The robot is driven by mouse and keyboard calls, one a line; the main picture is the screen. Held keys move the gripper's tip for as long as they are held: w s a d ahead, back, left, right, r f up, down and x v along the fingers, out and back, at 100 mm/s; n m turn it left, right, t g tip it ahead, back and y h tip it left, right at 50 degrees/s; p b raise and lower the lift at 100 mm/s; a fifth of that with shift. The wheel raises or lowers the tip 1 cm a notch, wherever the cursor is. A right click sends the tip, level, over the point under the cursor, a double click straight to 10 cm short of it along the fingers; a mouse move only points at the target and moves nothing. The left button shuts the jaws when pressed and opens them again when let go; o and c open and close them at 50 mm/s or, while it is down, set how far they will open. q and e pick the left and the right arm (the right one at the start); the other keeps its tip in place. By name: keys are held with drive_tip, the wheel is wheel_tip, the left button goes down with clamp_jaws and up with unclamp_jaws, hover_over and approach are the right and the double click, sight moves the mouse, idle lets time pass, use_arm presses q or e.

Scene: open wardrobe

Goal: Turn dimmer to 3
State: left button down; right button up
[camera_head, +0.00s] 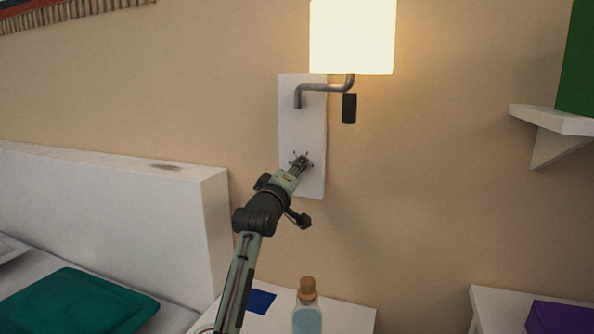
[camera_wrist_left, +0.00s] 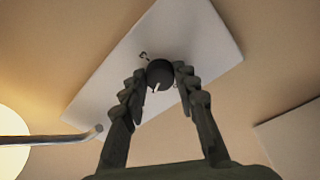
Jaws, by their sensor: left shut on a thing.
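The dimmer knob (camera_wrist_left: 160,74) is a dark round dial with a white pointer line, set on a white wall plate (camera_head: 302,120). My left gripper (camera_head: 301,162) reaches up to the lower part of the plate and covers the knob in the head view. In the left wrist view my left gripper (camera_wrist_left: 164,76) has its fingers on both sides of the knob, shut on it. Small dark marks surround the knob, but their numbers are too small to read. The lamp (camera_head: 352,38) above glows brightly. My right gripper is not in view.
A metal lamp arm (camera_head: 325,88) with a black piece (camera_head: 349,108) juts out above my gripper. A white headboard (camera_head: 110,200) stands at left. A bottle (camera_head: 307,312) stands on a white surface below. A shelf (camera_head: 555,121) is at right.

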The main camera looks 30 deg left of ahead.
use_arm(q)
drive_tip(key=m+h, duration=0.1)
drive_tip(key=m, duration=0.7)
drive_tip(key=m+h, duration=0.1)
drive_tip(key=m, duration=0.7)
drive_tip(key=m+h, duration=0.1)
drive_tip(key=m, duration=0.7)
drive_tip(key=shift+s+a+r+m+g, duration=0.1)
drive_tip(key=shift+a+m+g, duration=0.2)
drive_tip(key=shift+a, duration=0.05)
drive_tip(key=c, duration=1.2)
unclamp_jaws()
drive_tip(key=shift+o, duration=0.2)
drive_tip(key=s+d, duration=0.1)
drive_tip(key=s, duration=1.1)
drive_tip(key=shift+d, duration=0.25)
